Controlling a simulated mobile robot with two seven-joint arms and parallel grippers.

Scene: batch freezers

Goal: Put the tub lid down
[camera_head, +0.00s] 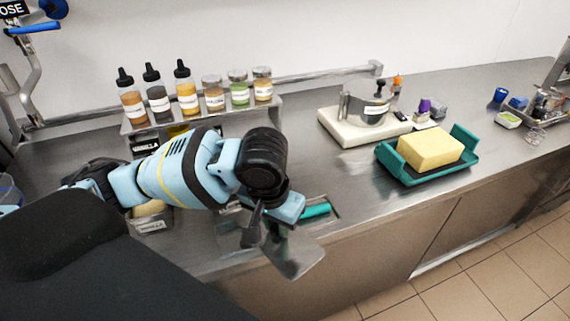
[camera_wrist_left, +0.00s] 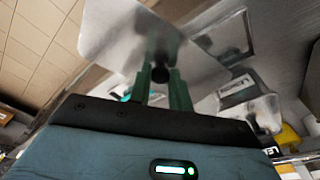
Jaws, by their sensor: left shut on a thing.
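The tub lid (camera_head: 302,258) is a flat grey metal plate. It is in my left gripper (camera_head: 268,232), in front of the counter's front edge and raised above the floor. In the left wrist view the lid (camera_wrist_left: 108,36) spans the upper middle, with a black knob (camera_wrist_left: 160,74) between the green fingers of my left gripper (camera_wrist_left: 161,82). The fingers are shut on this knob. A labelled tub (camera_head: 150,222) sits in the counter, partly hidden under my left arm. My right gripper is not in view.
The steel counter (camera_head: 335,185) has bare room in the middle. A teal tray (camera_head: 408,176) with a yellow block stands right of it, a white scale (camera_head: 345,131) behind. A bottle shelf (camera_head: 200,118) stands at the back. A teal handle (camera_head: 315,210) lies by the counter opening.

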